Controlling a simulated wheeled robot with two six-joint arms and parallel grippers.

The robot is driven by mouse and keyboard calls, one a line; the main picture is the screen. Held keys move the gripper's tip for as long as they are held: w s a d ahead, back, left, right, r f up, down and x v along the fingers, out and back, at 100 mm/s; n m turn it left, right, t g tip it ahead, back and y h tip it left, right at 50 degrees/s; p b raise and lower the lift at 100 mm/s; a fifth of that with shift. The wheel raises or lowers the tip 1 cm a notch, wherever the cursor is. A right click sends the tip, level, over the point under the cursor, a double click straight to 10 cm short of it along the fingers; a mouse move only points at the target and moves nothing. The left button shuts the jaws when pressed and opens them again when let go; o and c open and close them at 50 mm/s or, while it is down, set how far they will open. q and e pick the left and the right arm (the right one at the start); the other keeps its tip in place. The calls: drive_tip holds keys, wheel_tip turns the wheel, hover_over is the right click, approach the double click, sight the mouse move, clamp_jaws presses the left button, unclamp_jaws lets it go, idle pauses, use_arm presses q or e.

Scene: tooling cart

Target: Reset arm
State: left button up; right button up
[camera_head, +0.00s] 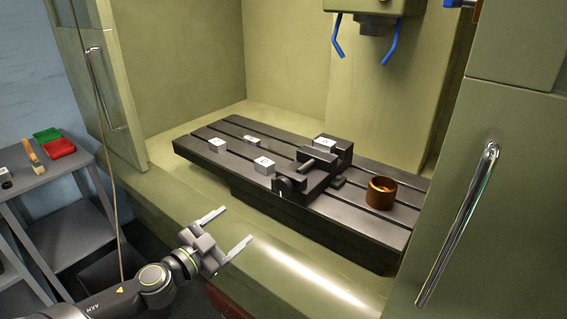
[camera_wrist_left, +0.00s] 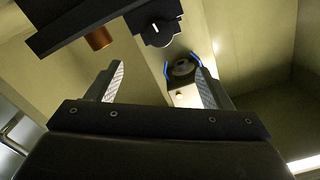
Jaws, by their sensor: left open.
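My left arm comes in from the bottom left of the head view. Its gripper (camera_head: 232,230) is open and empty, over the front ledge of the machine, in front of the dark slotted table and apart from it. In the left wrist view the two fingers (camera_wrist_left: 158,85) stand wide apart with nothing between them. Behind them that view shows the dark table's edge (camera_wrist_left: 70,25), a copper-coloured cup and the machine head (camera_wrist_left: 182,68) with blue nozzles. My right gripper shows in neither view.
The slotted table (camera_head: 335,221) carries a dark vise (camera_head: 291,188), a copper-coloured cup (camera_head: 381,192) and several small light blocks (camera_head: 217,145). Open doors with handles flank the opening, left (camera_head: 105,85) and right (camera_head: 455,225). A grey cart (camera_head: 50,180) with red and green trays stands at left.

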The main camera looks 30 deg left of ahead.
use_arm(q)
drive_tip(key=s+a+f+n+g+y, duration=0.1)
drive_tip(key=a+f+n+g+y, duration=0.1)
drive_tip(key=a+f, duration=0.5)
drive_tip(key=s+a+f+n+g+y, duration=0.1)
drive_tip(key=a+f+n+g+y, duration=0.15)
drive_tip(key=f, duration=0.85)
drive_tip(key=s+a+f+n+g+y, duration=0.15)
drive_tip(key=s+f, duration=0.25)
drive_tip(key=f, duration=0.4)
drive_tip(key=s+f+g, duration=0.2)
drive_tip(key=s+f, duration=0.1)
drive_tip(key=f, duration=0.5)
drive_tip(key=s+d+f+g+h, duration=0.1)
drive_tip(key=s+d+f+g, duration=0.15)
drive_tip(key=s+f, duration=0.4)
drive_tip(key=s+d+f+g, duration=0.2)
drive_tip(key=s+d+f, duration=0.25)
drive_tip(key=f, duration=0.35)
drive_tip(key=s+d+f+g+h, duration=0.1)
drive_tip(key=s+d+f+g, duration=0.1)
drive_tip(key=s+d+f, duration=0.2)
drive_tip(key=s+d+f+n+g+h, duration=0.1)
drive_tip(key=s+d+f+g, duration=0.1)
drive_tip(key=s+d+f, duration=0.3)
drive_tip(key=s+d, duration=0.4)
drive_tip(key=s, duration=0.2)
drive_tip(key=shift+d+f+h, duration=0.2)
drive_tip(key=shift+f+h, duration=0.05)
drive_tip(key=shift+h, duration=0.15)
